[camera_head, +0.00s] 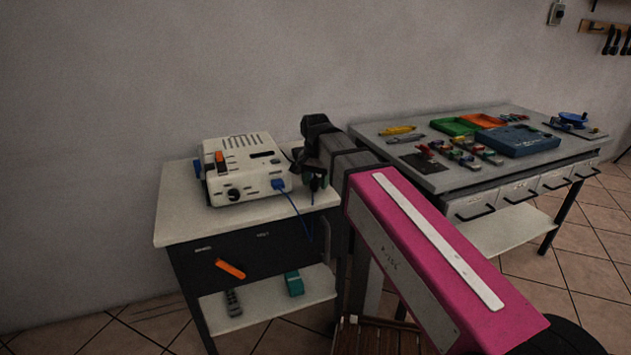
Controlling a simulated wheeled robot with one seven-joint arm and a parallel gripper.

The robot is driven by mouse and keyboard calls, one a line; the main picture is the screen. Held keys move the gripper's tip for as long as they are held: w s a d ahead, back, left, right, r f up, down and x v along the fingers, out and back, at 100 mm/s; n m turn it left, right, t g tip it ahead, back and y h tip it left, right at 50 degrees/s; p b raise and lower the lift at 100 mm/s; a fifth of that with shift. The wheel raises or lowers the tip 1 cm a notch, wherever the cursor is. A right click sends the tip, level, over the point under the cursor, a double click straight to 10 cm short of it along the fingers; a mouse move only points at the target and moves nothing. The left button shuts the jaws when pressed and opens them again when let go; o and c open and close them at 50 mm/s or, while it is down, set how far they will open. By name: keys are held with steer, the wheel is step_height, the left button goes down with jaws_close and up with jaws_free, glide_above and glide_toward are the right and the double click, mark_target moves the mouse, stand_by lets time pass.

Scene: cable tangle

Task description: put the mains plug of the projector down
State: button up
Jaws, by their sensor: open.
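My gripper (314,183) is open at the table's right end, just right of the projector. A dark cord shows between the projector and my gripper. I cannot make out the mains plug; my gripper and wrist may hide it.
The small table (178,208) has bare top at the left. An orange object (230,269) is on its dark front; a grey object (233,303) and a teal box (294,283) are on its lower shelf. A larger workbench (460,180) with trays and tools stands right.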

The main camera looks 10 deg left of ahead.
mark_target(316, 179)
step_height(316, 179, up, 12)
stand_by(0.6)
steer(key=shift+r, duration=0.1)
